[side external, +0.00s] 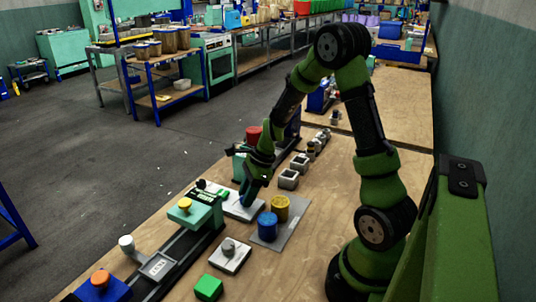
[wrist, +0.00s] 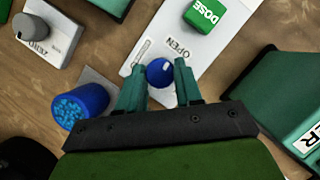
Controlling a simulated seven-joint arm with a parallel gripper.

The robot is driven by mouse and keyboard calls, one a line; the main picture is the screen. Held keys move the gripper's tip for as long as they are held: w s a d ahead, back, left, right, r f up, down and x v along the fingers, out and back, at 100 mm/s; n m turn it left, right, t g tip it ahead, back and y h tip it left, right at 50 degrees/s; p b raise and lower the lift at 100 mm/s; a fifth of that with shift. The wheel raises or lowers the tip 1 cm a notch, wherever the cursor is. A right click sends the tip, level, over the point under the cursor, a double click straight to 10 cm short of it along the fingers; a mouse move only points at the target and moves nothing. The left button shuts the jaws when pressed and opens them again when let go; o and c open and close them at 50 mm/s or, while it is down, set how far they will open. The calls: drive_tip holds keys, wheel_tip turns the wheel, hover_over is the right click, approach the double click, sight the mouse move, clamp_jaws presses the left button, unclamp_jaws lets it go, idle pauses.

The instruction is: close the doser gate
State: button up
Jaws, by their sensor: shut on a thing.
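In the wrist view, a white panel (wrist: 222,50) carries a green block marked DOSE (wrist: 204,14), the word OPEN and a short slot (wrist: 143,50). A round blue knob (wrist: 160,72) is on the panel near OPEN, close to the slot. My gripper (wrist: 160,75) has its two teal fingers on either side of this knob and is shut on it. In the side view my gripper (side external: 246,192) reaches down to the white panel (side external: 243,209); the knob is hidden there.
A blue cup of blue pellets (wrist: 78,106), also in the side view (side external: 267,227), stands close to my gripper, beside a yellow cup (side external: 280,207). A grey knob on a white plate (side external: 231,256) and a green block (side external: 208,288) are nearer the front. A teal box (wrist: 285,105) stands at the right.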

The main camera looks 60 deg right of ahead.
drive_tip(key=n, duration=0.2)
drive_tip(key=n+g, duration=0.1)
drive_tip(key=n, duration=0.1)
drive_tip(key=shift+w+d+n+g+y, duration=0.1)
drive_tip(key=shift+n+g+y, duration=0.2)
drive_tip(key=shift+y, duration=0.1)
drive_tip(key=n+g, duration=0.1)
drive_tip(key=n, duration=0.3)
drive_tip(key=shift+w+n+g, duration=0.15)
drive_tip(key=shift+n+g, duration=0.15)
drive_tip(key=shift+g, duration=0.1)
drive_tip(key=n, duration=0.2)
drive_tip(key=n+g, duration=0.1)
drive_tip(key=n, duration=0.1)
drive_tip(key=shift+w+g, duration=0.1)
drive_tip(key=shift+g, duration=0.2)
drive_tip(key=shift+n+g+h, duration=0.4)
drive_tip(key=shift+n+g, duration=0.3)
drive_tip(key=shift+n, duration=1.5)
drive_tip(key=o, duration=1)
drive_tip(key=shift+o, duration=0.2)
drive_tip(key=shift+w+r, duration=0.1)
